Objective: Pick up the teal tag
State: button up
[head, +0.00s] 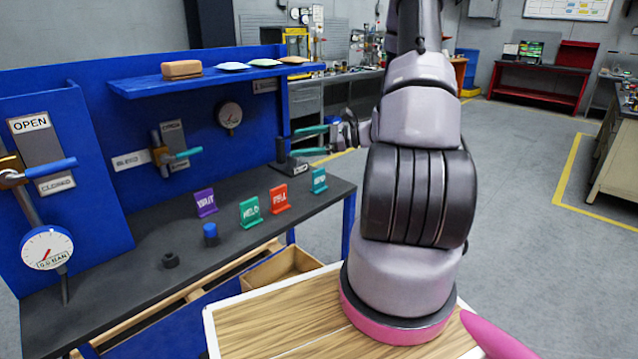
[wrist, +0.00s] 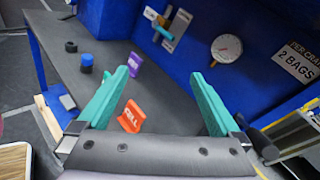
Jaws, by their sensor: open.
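The teal tag (head: 319,180) stands upright at the right end of the row of tags, near the bench's right edge. Its lettering is too small to read. I cannot make it out in the wrist view. My gripper (head: 302,142) has teal fingers and is above and behind the tag in the head view, apart from it. In the wrist view the gripper (wrist: 160,75) is open, with nothing held between its fingers. The red-orange FILL tag (wrist: 131,117) shows between the fingers, beyond them on the bench.
On the dark bench (head: 130,262) stand a purple tag (head: 205,203), a green tag (head: 250,212), the red tag (head: 279,199), a blue-topped knob (head: 210,234) and a black nut (head: 171,260). A black stand (head: 288,160) is by the gripper. A blue panel (head: 100,150) rises behind.

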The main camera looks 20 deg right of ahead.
jog(key=w+d+f+m+t+h, duration=0.2)
jog(key=d+f+m+t, duration=0.3)
jog(key=d+f, duration=0.25)
jog(key=m+t+h, duration=0.4)
jog(key=m+h, duration=0.1)
jog(key=m, duration=0.2)
send_near(320, 175)
jog(key=r, duration=0.1)
jog(key=x, duration=0.7)
jog(key=f+x, duration=0.1)
jog(key=x, duration=0.2)
jog(key=shift+w+a, duration=0.1)
jog(key=shift+w, duration=0.2)
jog(key=c, duration=1.3)
